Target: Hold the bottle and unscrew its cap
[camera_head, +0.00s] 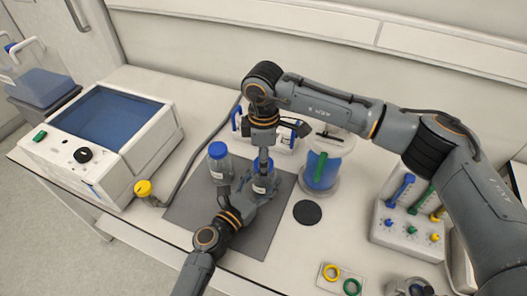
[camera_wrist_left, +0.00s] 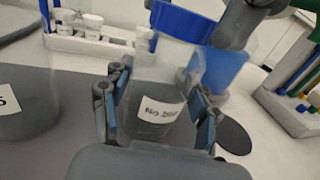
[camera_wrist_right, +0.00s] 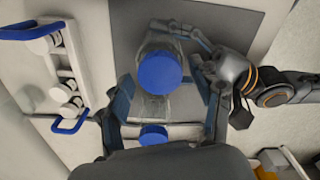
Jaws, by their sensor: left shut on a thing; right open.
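The held bottle is clear, with a blue cap (camera_wrist_right: 159,73) and a white label (camera_wrist_left: 161,111). It stands upright over the dark mat (camera_head: 188,208). My left gripper (camera_wrist_left: 158,108) is shut around its body; the left arm also shows in the right wrist view. My right gripper (camera_wrist_right: 170,92) points down from above, open, with its fingers on either side of the cap. In the head view the right gripper partly hides the cap. Whether the fingers touch the cap I cannot tell.
A second blue-capped bottle (camera_head: 218,163) stands just left of the held one. A white rack with blue handles (camera_head: 286,140) is behind. A blue-filled vessel (camera_head: 322,170) and a black disc (camera_head: 307,212) are to the right. A box with a blue panel (camera_head: 105,120) is left.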

